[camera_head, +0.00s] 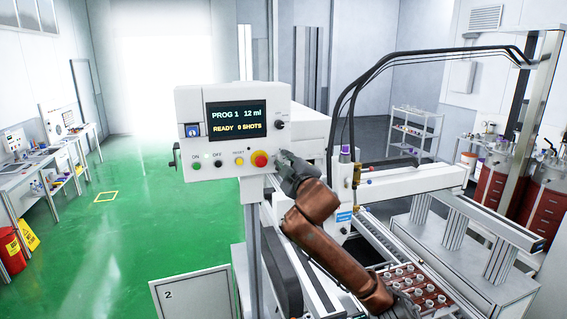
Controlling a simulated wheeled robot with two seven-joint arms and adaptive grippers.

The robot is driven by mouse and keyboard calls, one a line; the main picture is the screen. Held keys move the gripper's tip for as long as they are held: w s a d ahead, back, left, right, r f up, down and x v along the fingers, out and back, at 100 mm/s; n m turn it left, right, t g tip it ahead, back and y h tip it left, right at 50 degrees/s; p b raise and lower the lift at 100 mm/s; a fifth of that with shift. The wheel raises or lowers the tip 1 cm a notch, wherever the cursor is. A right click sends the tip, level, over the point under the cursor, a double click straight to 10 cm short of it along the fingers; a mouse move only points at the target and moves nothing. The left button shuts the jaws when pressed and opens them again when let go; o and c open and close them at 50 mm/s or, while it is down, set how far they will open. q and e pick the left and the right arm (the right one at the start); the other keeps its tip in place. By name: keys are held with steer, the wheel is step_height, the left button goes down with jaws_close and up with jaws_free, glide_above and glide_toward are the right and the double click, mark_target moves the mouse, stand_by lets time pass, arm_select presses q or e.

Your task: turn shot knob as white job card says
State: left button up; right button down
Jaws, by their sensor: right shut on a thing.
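The control panel (222,170) is a white box on a post, left of centre. Its display (237,119) reads PROG 1, 12 ml, READY, 0 SHOTS. A black knob (280,125) sits right of the display and is uncovered. My right gripper (281,156) is at the panel's lower right, right of the red button, shut on a small knob that its fingers mostly hide. The knob's pointer and label cannot be read. A pale framed board marked 2 (195,299) stands at the bottom; I cannot tell whether it is the job card. My left gripper is not in view.
The conveyor with a tray of small parts (426,292) lies at the lower right. Green floor (120,240) is open at the left.

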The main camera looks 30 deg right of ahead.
steer(key=shift+f+m, duration=0.15)
steer(key=shift+m, duration=0.15)
steer(key=c, duration=1.8)
jaws_free()
steer(key=shift+o, duration=0.2)
steer(key=v, duration=1.2)
